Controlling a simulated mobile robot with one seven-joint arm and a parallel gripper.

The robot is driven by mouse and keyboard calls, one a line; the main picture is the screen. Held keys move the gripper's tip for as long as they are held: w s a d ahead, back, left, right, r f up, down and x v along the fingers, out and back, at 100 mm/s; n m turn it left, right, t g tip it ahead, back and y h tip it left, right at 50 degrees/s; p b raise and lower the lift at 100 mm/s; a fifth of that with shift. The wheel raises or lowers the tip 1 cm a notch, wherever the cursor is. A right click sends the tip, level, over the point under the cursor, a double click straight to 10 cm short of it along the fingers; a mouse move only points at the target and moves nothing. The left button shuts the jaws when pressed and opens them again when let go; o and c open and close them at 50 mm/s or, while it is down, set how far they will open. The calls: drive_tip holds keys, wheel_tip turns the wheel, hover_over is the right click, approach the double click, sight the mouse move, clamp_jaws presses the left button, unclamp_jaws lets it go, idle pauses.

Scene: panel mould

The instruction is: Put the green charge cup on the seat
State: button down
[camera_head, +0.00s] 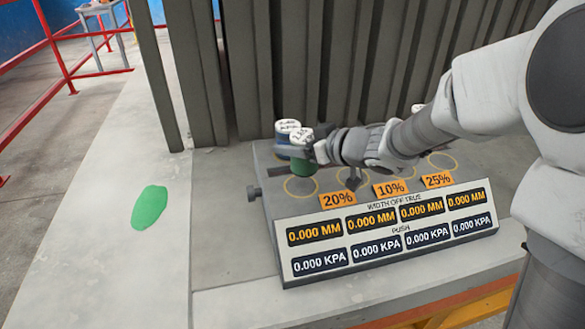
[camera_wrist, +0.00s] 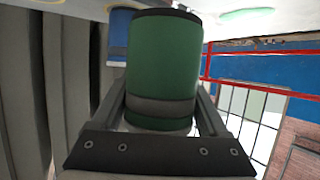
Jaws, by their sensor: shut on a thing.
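The green charge cup (camera_head: 303,167) has a white marked top and is upright between the fingers of my gripper (camera_head: 318,152). In the wrist view the green cup (camera_wrist: 165,60) fills the middle, with a finger on each side of its grey band. In the head view its base overlaps the far part of the leftmost yellow ring (camera_head: 300,193) on the grey panel. I cannot tell whether it touches the panel. More yellow rings show to the right, one of them (camera_head: 442,161) partly clear; my arm hides parts of the others. Which ring is the seat is not marked.
A blue cup (camera_head: 283,150) with a white top stands close behind the green one. Another white top (camera_head: 417,107) shows behind my arm. A sloped display board (camera_head: 390,228) and orange percent tags (camera_head: 338,199) lie in front. Grey ribbed sheeting (camera_head: 330,60) rises behind.

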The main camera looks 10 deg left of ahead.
drive_tip(key=shift+s+a+f, duration=0.25)
drive_tip(key=shift+a+f, duration=0.05)
drive_tip(key=shift+f+b, duration=1)
drive_tip(key=shift+f, duration=0.8)
